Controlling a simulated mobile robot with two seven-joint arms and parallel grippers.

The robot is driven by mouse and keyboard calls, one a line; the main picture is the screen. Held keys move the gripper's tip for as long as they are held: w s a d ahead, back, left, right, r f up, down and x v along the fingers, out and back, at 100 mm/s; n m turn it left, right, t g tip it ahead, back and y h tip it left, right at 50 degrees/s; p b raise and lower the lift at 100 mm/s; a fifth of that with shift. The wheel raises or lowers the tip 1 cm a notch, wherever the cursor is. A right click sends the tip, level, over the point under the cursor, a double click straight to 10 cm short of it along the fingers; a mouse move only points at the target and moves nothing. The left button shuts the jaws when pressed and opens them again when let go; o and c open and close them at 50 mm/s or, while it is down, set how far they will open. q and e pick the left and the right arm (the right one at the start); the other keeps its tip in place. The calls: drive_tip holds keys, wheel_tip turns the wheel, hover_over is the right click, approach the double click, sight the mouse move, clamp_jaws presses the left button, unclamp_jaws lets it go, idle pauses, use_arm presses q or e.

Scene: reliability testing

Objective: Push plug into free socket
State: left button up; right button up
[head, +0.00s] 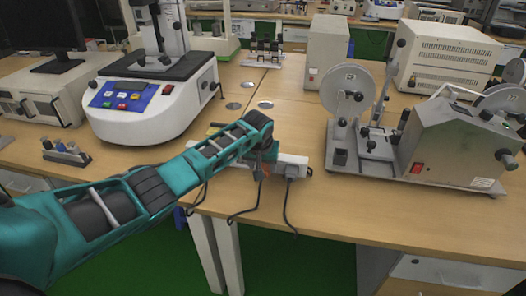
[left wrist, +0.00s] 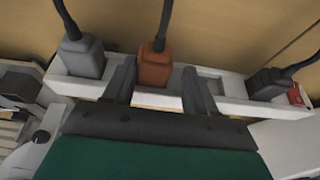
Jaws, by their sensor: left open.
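A white power strip (head: 291,158) lies near the table's front edge; it spans the left wrist view (left wrist: 234,100). In that view an orange-brown plug (left wrist: 155,66) with a dark cable stands at the strip's middle. A grey plug (left wrist: 82,58) sits at its left end and a dark plug (left wrist: 269,83) near its right end, beside a red switch (left wrist: 296,95). My left gripper (left wrist: 159,78) is open, with one finger on each side of the orange-brown plug. Contact and how deep that plug sits cannot be told. In the head view my left gripper (head: 262,158) partly covers the strip. My right gripper is not in view.
A grey machine with reels (head: 455,145) stands to the right. A white device with a blue panel (head: 150,100) stands at the left. Dark cables hang over the table's front edge. Bare tabletop (head: 350,205) lies right of the strip.

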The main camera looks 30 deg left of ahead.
use_arm(q)
drive_tip(key=p+v, duration=0.2)
drive_tip(key=v, duration=1)
drive_tip(key=shift+s+d+r, duration=0.15)
drive_tip(key=shift+d+r, duration=0.15)
drive_tip(key=shift+r, duration=0.05)
drive_tip(key=s+d+f+m+t+h, duration=0.2)
drive_tip(key=s+d+f, duration=0.25)
drive_tip(key=f, duration=0.25)
drive_tip(key=s+d+f+m+t+h, duration=0.1)
drive_tip(key=s+d+f, duration=0.35)
drive_tip(key=f, duration=0.25)
drive_tip(key=s+f+m+t, duration=0.1)
drive_tip(key=s+t, duration=0.1)
drive_tip(key=s, duration=0.6)
drive_tip(key=s+f+m+t, duration=0.1)
drive_tip(key=s, duration=0.8)
drive_tip(key=shift+f+t, duration=0.25)
drive_tip(key=shift+t, duration=0.15)
drive_tip(key=shift+d, duration=0.1)
